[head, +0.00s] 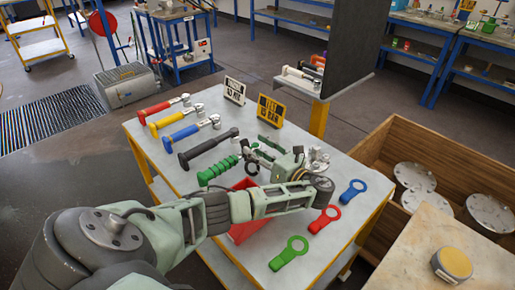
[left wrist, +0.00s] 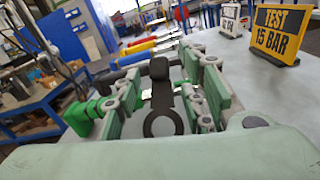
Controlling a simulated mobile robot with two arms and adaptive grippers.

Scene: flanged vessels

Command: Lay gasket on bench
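A black gasket (left wrist: 163,122), a ring with a tab, is seen between the fingers of my left gripper (left wrist: 165,100) in the left wrist view. The fingers stand apart with a gap on both sides of it. In the head view my left gripper (head: 264,152) is over the bench (head: 210,103), and the gasket is mostly hidden by the fingers. It seems to lie at the bench top, but I cannot tell its exact contact. Blue (head: 353,192), red (head: 325,219) and green (head: 290,253) tabbed gaskets lie flat at the bench's right side. My right gripper is not in view.
Several wrenches with coloured handles, including a black one (head: 207,148) and a green one (head: 218,170), lie left of the gripper. A yellow sign (head: 270,110) and a white sign (head: 235,90) stand at the back. A red bin (head: 243,230) is partly under my arm. A wooden crate (head: 440,147) stands right.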

